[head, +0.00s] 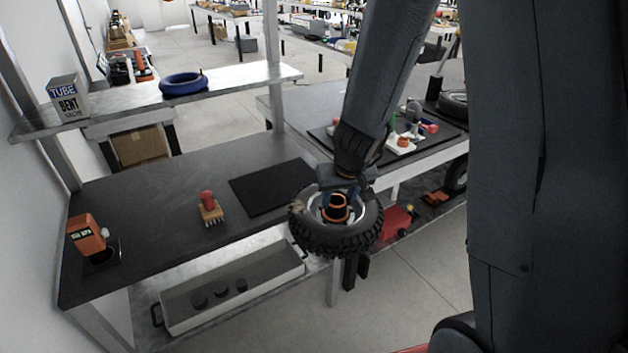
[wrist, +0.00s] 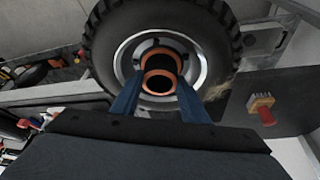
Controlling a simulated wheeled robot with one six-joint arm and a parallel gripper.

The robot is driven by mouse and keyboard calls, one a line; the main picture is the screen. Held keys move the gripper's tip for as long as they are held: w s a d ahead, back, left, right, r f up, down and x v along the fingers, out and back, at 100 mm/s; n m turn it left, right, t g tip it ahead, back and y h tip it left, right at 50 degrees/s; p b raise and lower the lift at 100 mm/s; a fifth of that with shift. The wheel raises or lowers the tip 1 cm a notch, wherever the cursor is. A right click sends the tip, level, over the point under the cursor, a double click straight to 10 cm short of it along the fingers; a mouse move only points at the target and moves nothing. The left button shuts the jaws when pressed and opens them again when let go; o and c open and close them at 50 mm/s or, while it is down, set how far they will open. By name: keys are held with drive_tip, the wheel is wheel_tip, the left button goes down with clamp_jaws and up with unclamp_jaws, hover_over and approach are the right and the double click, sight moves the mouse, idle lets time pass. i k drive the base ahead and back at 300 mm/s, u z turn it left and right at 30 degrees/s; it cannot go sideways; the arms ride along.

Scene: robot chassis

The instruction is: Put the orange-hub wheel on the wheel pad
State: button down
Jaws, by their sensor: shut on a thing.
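The orange-hub wheel (head: 301,238) has a black knobbly tyre and a silver rim. My gripper (head: 339,192) is shut on its orange hub and holds it in the air at the front right corner of the dark bench. In the wrist view the wheel (wrist: 105,50) fills the top middle, with my two blue fingers (wrist: 157,98) on either side of the hub. The wheel pad, seemingly the black square mat (head: 265,187), lies bare on the bench behind and left of the wheel. The wheel hides a little of the bench edge.
A red-handled brush (head: 210,209) stands left of the mat. An orange device (head: 87,237) stands at the bench's left end. A shelf (head: 235,83) above the back carries a blue tube ring (head: 183,84) and a box (head: 67,98). A grey bin (head: 235,285) sits below.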

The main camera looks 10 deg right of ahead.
sight(272, 187)
drive_tip(key=z, duration=1.4)
drive_tip(key=k, duration=0.55)
drive_tip(key=u, duration=1.45)
drive_tip(key=i, duration=1)
